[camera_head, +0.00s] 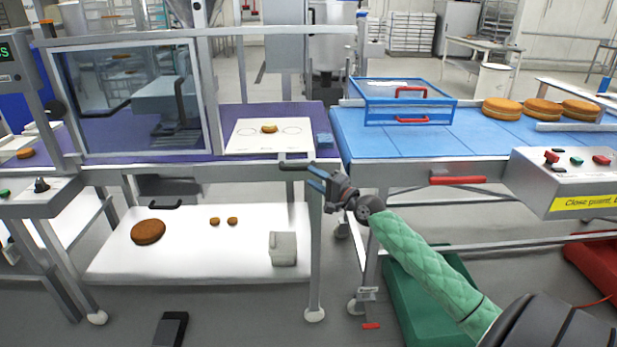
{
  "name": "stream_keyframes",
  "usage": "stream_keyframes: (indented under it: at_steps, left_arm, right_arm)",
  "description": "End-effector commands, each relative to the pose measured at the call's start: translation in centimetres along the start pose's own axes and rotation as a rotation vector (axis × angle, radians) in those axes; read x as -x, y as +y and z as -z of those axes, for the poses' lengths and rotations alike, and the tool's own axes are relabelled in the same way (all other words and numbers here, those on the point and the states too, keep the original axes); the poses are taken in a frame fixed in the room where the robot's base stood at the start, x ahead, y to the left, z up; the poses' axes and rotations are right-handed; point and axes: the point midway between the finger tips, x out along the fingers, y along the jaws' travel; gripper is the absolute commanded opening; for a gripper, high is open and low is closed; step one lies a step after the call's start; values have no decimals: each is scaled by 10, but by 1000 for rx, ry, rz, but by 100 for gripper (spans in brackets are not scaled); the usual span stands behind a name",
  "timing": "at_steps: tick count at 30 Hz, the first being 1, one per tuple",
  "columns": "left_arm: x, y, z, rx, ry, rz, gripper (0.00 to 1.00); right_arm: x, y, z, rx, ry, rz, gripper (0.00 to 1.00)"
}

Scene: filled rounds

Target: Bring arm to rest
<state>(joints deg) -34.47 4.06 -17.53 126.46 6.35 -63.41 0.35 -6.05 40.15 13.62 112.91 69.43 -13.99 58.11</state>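My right arm, in a green quilted sleeve, comes in from the lower right. My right gripper (314,179) is at the front of the gap between the purple table (225,118) and the blue conveyor (385,145). Its two blue-tipped fingers point left and look apart, with nothing seen between them. They are close to a dark bar handle (297,163) at the table's front corner; I cannot tell whether they touch it. My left gripper is not in view.
A white board (270,137) bears one small round. A clear guard (130,98) stands left, a blue-framed cover (402,103) right. A lower white shelf (190,262) and green bin (405,300) are below.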

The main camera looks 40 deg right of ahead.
Motion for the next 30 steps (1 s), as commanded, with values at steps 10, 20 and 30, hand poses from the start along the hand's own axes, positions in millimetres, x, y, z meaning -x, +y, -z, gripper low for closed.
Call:
stream_keyframes:
  at_steps: [10, 20, 30]
  left_arm:
    - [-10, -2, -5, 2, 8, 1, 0]
    - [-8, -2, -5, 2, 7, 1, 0]
    - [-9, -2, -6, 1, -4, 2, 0]
  right_arm:
    - [10, 0, 0, 1, 0, -1, 38]
    - [10, 0, 0, 1, 0, -1, 38]
    - [10, 4, -2, 87, -14, -22, 38]
